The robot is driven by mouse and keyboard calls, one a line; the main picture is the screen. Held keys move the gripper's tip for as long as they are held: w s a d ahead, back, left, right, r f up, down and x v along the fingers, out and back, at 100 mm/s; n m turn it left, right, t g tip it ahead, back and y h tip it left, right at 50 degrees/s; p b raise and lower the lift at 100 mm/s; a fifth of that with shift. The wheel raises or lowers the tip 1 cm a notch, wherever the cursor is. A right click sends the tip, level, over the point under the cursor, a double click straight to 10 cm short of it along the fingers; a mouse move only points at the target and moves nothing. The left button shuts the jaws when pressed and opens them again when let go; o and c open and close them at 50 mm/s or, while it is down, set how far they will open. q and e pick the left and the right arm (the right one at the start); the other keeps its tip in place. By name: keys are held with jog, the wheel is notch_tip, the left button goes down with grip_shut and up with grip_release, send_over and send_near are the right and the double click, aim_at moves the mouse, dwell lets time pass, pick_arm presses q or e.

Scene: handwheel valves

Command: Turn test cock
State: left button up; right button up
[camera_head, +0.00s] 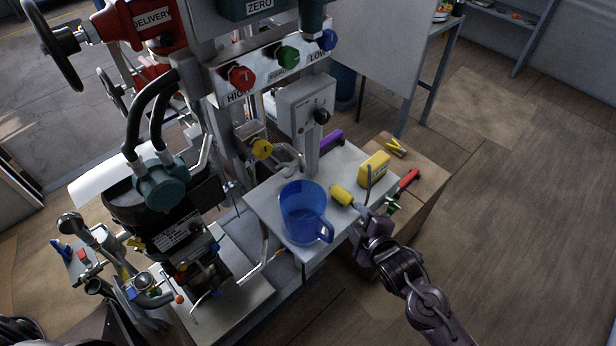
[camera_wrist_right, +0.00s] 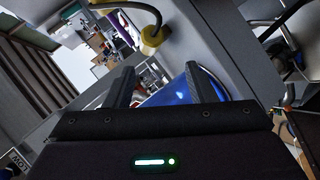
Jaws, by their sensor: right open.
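A yellow round knob (camera_head: 262,150) with a curved grey spout (camera_head: 288,158) sits on the rig's column in the head view; I take it to be the test cock. A blue jug (camera_head: 303,212) stands on the pale shelf (camera_head: 262,204), below and right of the knob. My right gripper (camera_head: 366,212) is right of the jug, apart from the knob. In the wrist view its open fingers (camera_wrist_right: 160,88) have nothing clearly gripped between them. There a yellow round part (camera_wrist_right: 153,38) on a curved pipe lies ahead, and the blue jug (camera_wrist_right: 178,90) shows beyond the fingers. My left gripper is not visible.
A grey box with a black knob (camera_head: 321,116) is above the shelf. Red, green and blue valve knobs line the panel. Open floor lies right.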

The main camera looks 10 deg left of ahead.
jog(key=s+a+r+n+t+y, duration=0.1)
jog(key=a+r+n+y, duration=0.15)
jog(key=r, duration=0.35)
jog(key=s+a+r+n+y, duration=0.1)
jog(key=a+r+n+y, duration=0.1)
jog(key=a+r+n, duration=0.3)
jog(key=n+g+y+p, duration=0.1)
jog(key=n+y, duration=0.3)
jog(key=n, duration=0.3)
send_near(266, 153)
jog(key=x, duration=0.7)
jog(key=shift+w+a, duration=0.15)
jog(key=shift+a, duration=0.15)
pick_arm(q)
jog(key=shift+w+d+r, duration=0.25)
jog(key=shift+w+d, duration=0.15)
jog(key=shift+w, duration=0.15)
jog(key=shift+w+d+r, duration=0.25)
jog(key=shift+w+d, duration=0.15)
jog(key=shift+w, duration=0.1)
pick_arm(e)
jog(key=shift+w+a, duration=0.2)
jog(key=c, duration=0.7)
